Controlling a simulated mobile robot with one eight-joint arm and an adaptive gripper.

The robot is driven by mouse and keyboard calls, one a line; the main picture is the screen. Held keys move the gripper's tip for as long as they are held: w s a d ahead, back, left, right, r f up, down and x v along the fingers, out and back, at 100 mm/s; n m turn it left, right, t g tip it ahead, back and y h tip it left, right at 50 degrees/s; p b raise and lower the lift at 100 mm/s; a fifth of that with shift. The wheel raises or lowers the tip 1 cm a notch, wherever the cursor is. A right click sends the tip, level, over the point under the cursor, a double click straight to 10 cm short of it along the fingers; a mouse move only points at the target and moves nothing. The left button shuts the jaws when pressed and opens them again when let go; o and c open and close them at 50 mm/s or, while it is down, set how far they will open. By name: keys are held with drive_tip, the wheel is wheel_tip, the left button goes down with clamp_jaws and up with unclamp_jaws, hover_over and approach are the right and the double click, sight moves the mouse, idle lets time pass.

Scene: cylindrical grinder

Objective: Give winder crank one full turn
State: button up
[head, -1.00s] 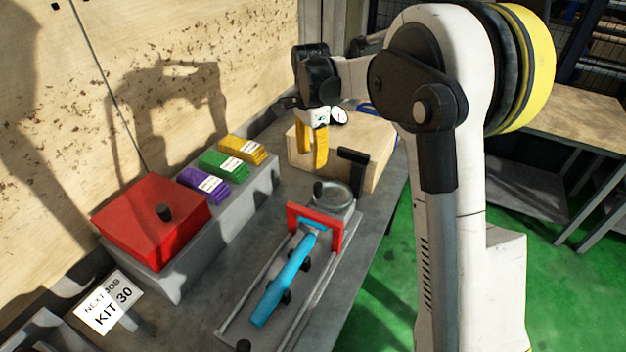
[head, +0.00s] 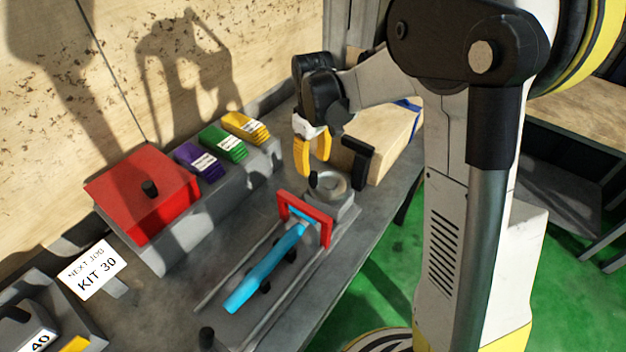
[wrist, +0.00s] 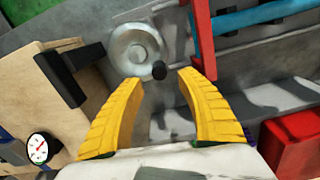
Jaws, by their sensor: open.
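A grey round wheel (head: 332,186) with an upright black knob (head: 313,180) near its rim sits at the far end of the grey fixture; I take this to be the winder crank. In the wrist view the wheel (wrist: 133,48) is ahead of the fingers, and its knob (wrist: 159,71) shows in the gap just beyond the fingertips. My gripper (head: 311,166) has yellow fingers, is open and empty, and hangs just above the knob. In the wrist view the open fingers (wrist: 158,82) lie to either side of the knob's line. I cannot tell contact.
A red frame (head: 305,213) and blue bar (head: 265,268) stand on the fixture close to the wheel. A wooden box (head: 398,140) with a black L-shaped piece (head: 357,158) stands right behind it. A red box (head: 142,195) and coloured card stacks are at left.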

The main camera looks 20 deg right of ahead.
sight(313, 173)
wheel_tip(313, 173, down, 7)
drive_tip(key=shift+r+b, duration=0.1)
drive_tip(key=shift+b, duration=0.7)
drive_tip(key=shift+c, duration=0.5)
clamp_jaws()
